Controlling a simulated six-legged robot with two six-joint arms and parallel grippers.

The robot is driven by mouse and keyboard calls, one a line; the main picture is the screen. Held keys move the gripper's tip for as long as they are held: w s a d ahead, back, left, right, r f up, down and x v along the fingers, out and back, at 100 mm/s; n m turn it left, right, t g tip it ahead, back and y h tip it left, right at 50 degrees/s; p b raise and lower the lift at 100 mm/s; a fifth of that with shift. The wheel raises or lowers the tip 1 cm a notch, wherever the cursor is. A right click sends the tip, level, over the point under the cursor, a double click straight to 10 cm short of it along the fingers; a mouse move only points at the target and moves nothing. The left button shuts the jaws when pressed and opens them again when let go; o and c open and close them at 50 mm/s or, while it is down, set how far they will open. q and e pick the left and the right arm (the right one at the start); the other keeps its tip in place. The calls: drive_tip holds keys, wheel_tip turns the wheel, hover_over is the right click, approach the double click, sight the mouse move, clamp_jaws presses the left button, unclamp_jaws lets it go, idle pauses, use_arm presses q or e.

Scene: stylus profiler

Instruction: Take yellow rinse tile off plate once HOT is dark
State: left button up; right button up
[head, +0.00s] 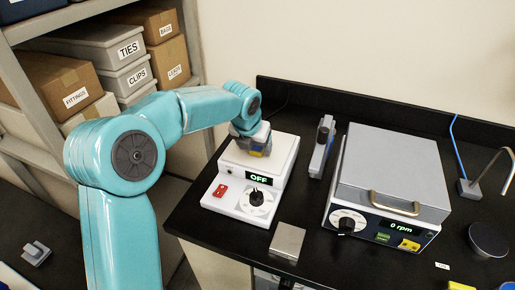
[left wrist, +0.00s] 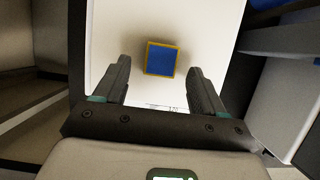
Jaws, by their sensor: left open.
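The yellow rinse tile shows in the left wrist view as a yellow-edged square with a blue top (left wrist: 161,59), lying on the white plate (left wrist: 205,35). In the head view a bit of yellow (head: 257,154) shows under my left gripper (head: 254,150). The gripper is open above the plate, its fingers to either side of the tile in the wrist view, with gaps. The white hotplate unit (head: 222,193) has a display (head: 258,178) reading OFF, a red switch (head: 220,190) and a black knob (head: 256,196). A HOT mark is too small to read. My right gripper is out of view.
A grey tool in a stand (head: 322,148) and a lidded spinner (head: 392,170) reading 0 rpm stand to the right. A flat metal block (head: 287,241) lies in front of the hotplate. Shelves with boxes (head: 72,87) are at left.

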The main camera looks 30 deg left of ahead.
sight(255, 151)
use_arm(q)
drive_tip(key=shift+w+f, duration=0.15)
drive_tip(key=shift+f, duration=0.3)
drive_tip(key=shift+r, duration=0.1)
drive_tip(key=shift+c, duration=0.6)
drive_tip(key=c, duration=1)
drive_tip(key=shift+c, duration=0.4)
drive_tip(key=shift+r, duration=0.35)
wheel_tip(255, 151, up, 19)
drive_tip(key=p, duration=0.3)
drive_tip(key=shift+r, duration=0.1)
